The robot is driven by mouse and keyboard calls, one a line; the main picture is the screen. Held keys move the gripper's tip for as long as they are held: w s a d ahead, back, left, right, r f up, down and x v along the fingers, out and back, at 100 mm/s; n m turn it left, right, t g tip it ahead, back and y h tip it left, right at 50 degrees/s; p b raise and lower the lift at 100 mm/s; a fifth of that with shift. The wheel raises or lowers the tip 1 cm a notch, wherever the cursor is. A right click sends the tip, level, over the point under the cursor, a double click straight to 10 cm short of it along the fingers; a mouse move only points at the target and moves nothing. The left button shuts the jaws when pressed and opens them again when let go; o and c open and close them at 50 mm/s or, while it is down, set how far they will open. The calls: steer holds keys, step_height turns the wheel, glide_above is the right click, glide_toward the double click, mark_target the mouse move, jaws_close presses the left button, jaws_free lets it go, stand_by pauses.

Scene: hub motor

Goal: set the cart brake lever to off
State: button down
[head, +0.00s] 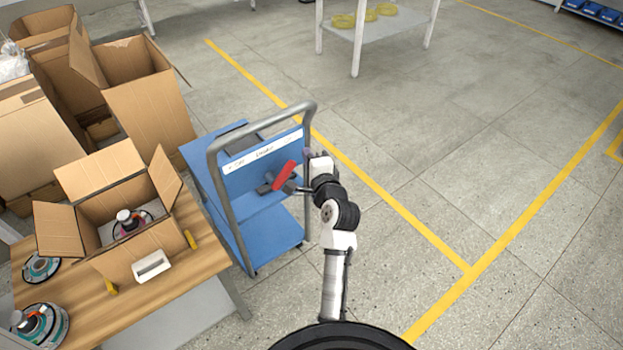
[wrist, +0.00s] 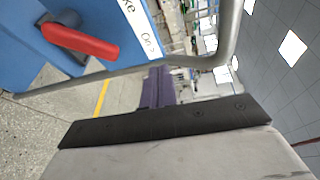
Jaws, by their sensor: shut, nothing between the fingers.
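The blue cart (head: 262,205) stands left of my arm, and its panel carries the brake lever (head: 284,175). The lever has a red handle on a dark mount and slants up to the right in the head view. In the wrist view the red lever (wrist: 80,42) lies at upper left, its free end towards the white label (wrist: 143,28). The label's lettering is only partly readable there. My gripper (head: 308,154) is beside the cart's right upright, to the right of the lever and apart from it. Its purple fingers (wrist: 158,86) are shut and empty.
The cart's grey tube handle (head: 262,121) rises close to my gripper and crosses the wrist view. A wooden table (head: 185,265) with an open carton (head: 100,190) stands left of the cart. Open floor with yellow lines lies to the right.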

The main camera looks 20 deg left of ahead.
steer(key=s+d+f+m, duration=0.1)
steer(key=d+f+m, duration=0.1)
steer(key=f, duration=0.3)
steer(key=s+d+f+m+g, duration=0.1)
steer(key=f+m, duration=0.4)
steer(key=f, duration=0.1)
steer(key=shift+s+d+f, duration=0.15)
steer(key=shift+s+d, duration=0.25)
steer(key=shift+g, duration=0.3)
steer(key=w+a+p, duration=0.3)
steer(key=w+a, duration=0.2)
steer(key=a, duration=0.2)
steer(key=shift+w+a+r, duration=0.25)
steer(key=shift+w+a, duration=0.05)
steer(key=shift+a, duration=0.05)
